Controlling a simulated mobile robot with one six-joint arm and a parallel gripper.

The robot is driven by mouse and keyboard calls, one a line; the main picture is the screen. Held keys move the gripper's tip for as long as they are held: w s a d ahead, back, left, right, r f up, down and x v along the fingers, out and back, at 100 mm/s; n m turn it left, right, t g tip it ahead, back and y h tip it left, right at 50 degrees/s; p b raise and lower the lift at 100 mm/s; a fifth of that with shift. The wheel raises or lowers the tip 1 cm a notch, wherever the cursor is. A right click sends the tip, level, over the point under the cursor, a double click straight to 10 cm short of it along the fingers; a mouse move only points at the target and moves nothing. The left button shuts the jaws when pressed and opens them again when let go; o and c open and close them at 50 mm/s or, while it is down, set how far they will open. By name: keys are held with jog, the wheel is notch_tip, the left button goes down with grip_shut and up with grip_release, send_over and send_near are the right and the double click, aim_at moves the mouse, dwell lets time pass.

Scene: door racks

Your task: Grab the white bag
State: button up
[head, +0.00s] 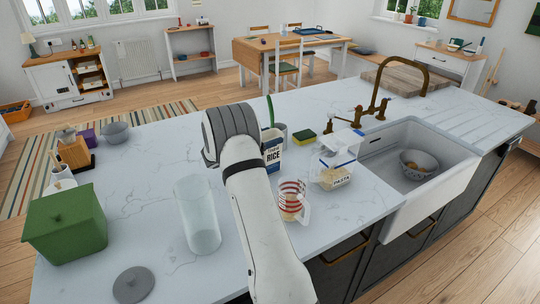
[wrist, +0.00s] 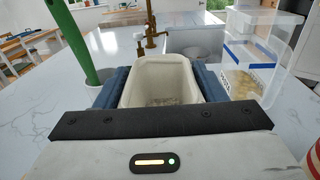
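The white bag (head: 273,156) is an open-topped white pack with a dark band and the word RICE, upright at the counter's middle in the head view. In the wrist view the bag (wrist: 162,82) is seen from above, open, with a little pale content at its bottom. My gripper (wrist: 162,88) has one blue finger on each side of the bag, close against its walls. I cannot tell whether the fingers press on it.
A PASTA container (head: 335,172) and a red-striped measuring jug (head: 292,202) stand to the right. A green-handled utensil in a grey cup (head: 280,130) is close behind the bag. A clear cylinder (head: 198,220) stands left. A sink (head: 400,155) lies further right.

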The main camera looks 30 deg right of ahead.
jog(key=c, duration=1.3)
jog(key=shift+c, duration=0.2)
jog(key=shift+r, duration=0.15)
